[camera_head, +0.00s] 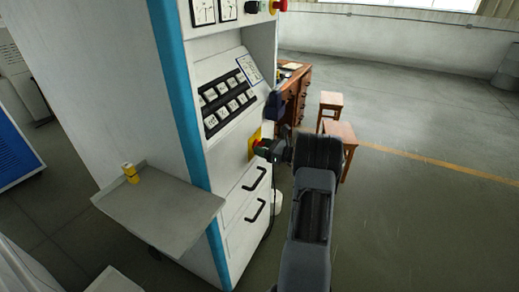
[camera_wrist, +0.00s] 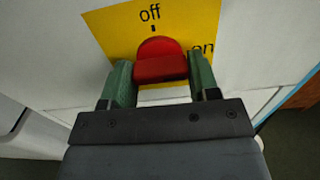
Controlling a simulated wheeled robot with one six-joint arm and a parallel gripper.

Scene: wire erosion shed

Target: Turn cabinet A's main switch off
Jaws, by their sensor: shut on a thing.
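The main switch is a red rotary knob (camera_wrist: 160,58) on a yellow plate (camera_wrist: 112,30). The plate reads "off" above the knob and "on" to its right, the latter partly hidden by a finger. A short black mark stands between "off" and the knob's top. My gripper (camera_wrist: 160,80) has its green fingers on both sides of the knob, shut on it. In the head view, the yellow plate (camera_head: 254,141) is on the front of the white cabinet (camera_head: 235,185) with a blue edge, and my gripper (camera_head: 270,149) reaches it from the right. No cabinet letter is legible.
A grey shelf (camera_head: 160,212) with a small yellow object (camera_head: 130,173) juts out left of the cabinet front. Two black drawer handles (camera_head: 254,195) sit below the switch. A wooden desk (camera_head: 296,92) and stools (camera_head: 340,137) stand behind my arm. The floor at right is clear.

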